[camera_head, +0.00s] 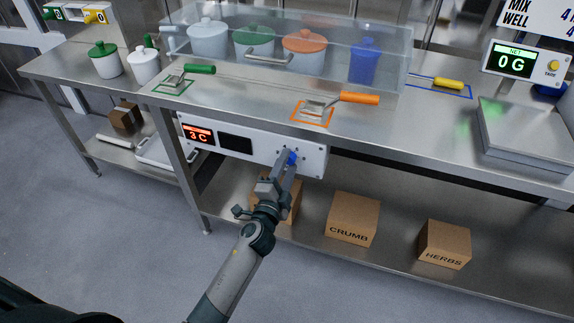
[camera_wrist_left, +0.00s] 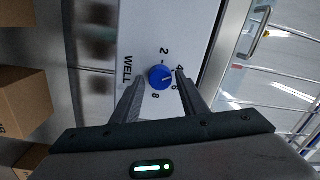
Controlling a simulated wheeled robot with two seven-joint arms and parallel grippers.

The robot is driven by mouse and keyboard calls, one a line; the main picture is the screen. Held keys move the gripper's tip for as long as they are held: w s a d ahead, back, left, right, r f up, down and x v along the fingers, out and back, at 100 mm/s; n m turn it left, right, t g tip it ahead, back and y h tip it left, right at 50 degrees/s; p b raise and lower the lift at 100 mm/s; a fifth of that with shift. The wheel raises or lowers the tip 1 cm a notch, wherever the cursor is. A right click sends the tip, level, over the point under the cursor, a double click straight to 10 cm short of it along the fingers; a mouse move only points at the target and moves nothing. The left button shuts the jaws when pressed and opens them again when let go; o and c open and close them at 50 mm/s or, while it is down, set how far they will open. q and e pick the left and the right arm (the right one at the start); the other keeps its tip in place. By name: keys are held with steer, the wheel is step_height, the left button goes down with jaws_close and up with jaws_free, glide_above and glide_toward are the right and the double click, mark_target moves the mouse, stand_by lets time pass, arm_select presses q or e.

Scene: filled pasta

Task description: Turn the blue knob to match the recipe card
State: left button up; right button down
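The blue knob (camera_head: 291,157) is on the white control panel (camera_head: 262,149) under the counter's front edge. In the left wrist view the knob (camera_wrist_left: 160,77) has a dial marked 2, 4, 6, 8, with "WELL" printed beside it. My left gripper (camera_head: 288,156) is at the panel, fingers pointing at it. In the wrist view its fingertips (camera_wrist_left: 159,80) stand on either side of the knob, with a narrow gap on each side. A red display (camera_head: 198,134) on the panel reads "3 C". A card with "MIX WELL" (camera_head: 528,14) is cut off at the top right.
A clear-lidded case (camera_head: 330,65) with several pots stands on the steel counter. Scoops lie in coloured outlines along its front. A scale (camera_head: 520,130) reading 0 G is at right. Boxes marked CRUMB (camera_head: 352,219) and HERBS (camera_head: 444,244) sit on the lower shelf.

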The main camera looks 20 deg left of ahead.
arm_select(q)
steer(key=shift+o, duration=0.2)
steer(key=shift+s, duration=0.1)
steer(key=shift+s+f, duration=0.1)
steer(key=shift+s, duration=0.5)
steer(key=s+b, duration=0.3)
steer(key=s, duration=1.3)
steer(key=shift+f, duration=0.25)
arm_select(e)
steer(key=shift+s+d+f+g+h, duration=0.2)
steer(key=shift+s+d+f+g, duration=0.35)
steer(key=shift+s+d, duration=0.15)
steer(key=shift+s+d+f+g+h, duration=0.2)
steer(key=shift+s+d+f+g, duration=0.2)
steer(key=shift+s+d+g, duration=0.25)
arm_select(q)
steer(key=shift+f, duration=0.1)
arm_select(e)
steer(key=shift+w+d, duration=0.1)
